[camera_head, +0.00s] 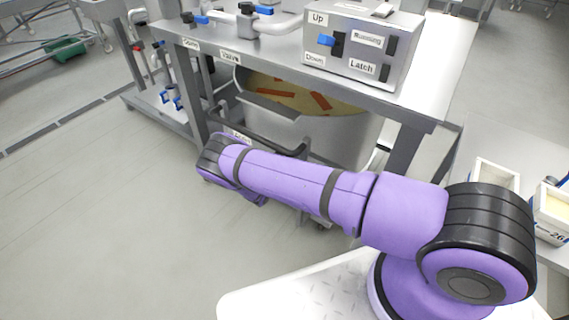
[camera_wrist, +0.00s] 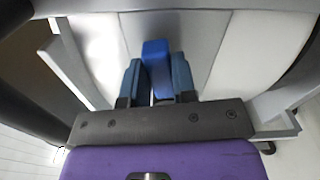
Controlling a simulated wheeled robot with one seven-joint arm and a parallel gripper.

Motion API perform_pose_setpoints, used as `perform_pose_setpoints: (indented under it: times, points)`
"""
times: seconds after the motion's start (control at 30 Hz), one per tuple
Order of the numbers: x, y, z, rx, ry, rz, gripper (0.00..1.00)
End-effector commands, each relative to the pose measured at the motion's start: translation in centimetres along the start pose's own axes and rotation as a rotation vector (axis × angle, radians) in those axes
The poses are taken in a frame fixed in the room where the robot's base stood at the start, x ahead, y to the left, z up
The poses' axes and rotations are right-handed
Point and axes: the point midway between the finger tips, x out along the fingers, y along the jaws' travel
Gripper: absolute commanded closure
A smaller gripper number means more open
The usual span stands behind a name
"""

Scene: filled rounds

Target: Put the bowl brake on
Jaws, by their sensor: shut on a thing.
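The bowl (camera_head: 335,135) is a large grey metal vessel under the bench, holding yellow liquid with orange pieces. In the wrist view, my gripper (camera_wrist: 157,68) has its two dark blue fingers on either side of a brighter blue handle (camera_wrist: 155,52), and is shut on it. The handle stands in front of a pale grey curved metal surface, likely the bowl's wall. In the head view, my purple arm reaches left and down beside the bowl; my gripper and the blue handle are hidden behind the wrist. Whether the handle is on or off cannot be told.
A metal bench (camera_head: 425,108) stands over the bowl, with a control box (camera_head: 345,72) marked Up, Down, Running and Latch. Pipes with blue handles run along its back left. Small containers (camera_head: 497,173) stand at right.

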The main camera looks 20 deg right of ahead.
Motion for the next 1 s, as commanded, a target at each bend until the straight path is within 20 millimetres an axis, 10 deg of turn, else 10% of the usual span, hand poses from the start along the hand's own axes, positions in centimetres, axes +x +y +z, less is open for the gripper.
perform_pose_setpoints:
  times: [0.9, 0.93, 1.0]
  points:
    - [-0.13, -1.1, -0.21, 0.172, 0.002, -0.003, 1.0]
    - [-0.14, -1.1, -0.21, 0.172, 0.002, -0.004, 0.68]
    - [-0.12, -1.1, -0.2, 0.172, 0.002, -0.003, 0.52]
